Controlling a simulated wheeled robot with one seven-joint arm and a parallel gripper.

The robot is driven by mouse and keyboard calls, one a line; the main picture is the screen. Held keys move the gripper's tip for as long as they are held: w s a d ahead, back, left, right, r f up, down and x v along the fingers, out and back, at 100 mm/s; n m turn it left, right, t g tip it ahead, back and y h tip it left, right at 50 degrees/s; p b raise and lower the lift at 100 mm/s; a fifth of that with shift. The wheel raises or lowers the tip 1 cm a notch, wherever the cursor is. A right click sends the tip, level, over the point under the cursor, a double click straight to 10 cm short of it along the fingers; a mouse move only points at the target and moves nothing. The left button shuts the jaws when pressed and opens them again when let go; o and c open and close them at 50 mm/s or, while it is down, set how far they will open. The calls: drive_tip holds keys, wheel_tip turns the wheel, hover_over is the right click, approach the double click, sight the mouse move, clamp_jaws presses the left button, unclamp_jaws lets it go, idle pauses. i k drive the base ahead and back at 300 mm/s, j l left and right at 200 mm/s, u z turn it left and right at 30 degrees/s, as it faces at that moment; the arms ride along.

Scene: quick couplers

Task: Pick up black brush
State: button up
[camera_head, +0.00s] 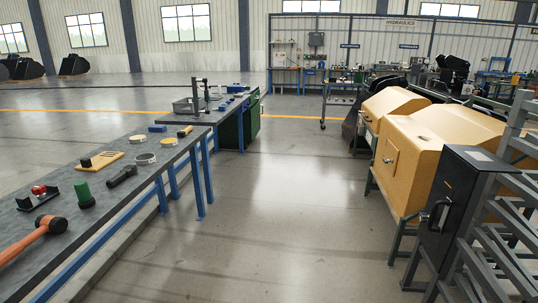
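I cannot make out for sure which thing is the black brush. A short black cylinder-like tool (122,176) lies on the near workbench (95,216), to the right of a green cylinder (84,193). A small tool with a yellowish body and dark end (185,131) lies near the far right corner of the same bench. Both are small in the head view, and bristles do not show. My gripper is not in view.
The near bench also holds an orange-handled mallet (38,236), a red-and-black fixture (38,197), a wooden board (99,161) and several rings. Open floor (275,220) lies right of the bench. Yellow machines (440,155) and a black cabinet (450,205) stand at right.

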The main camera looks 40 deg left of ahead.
sight(128, 170)
drive_tip(key=u, duration=2.4)
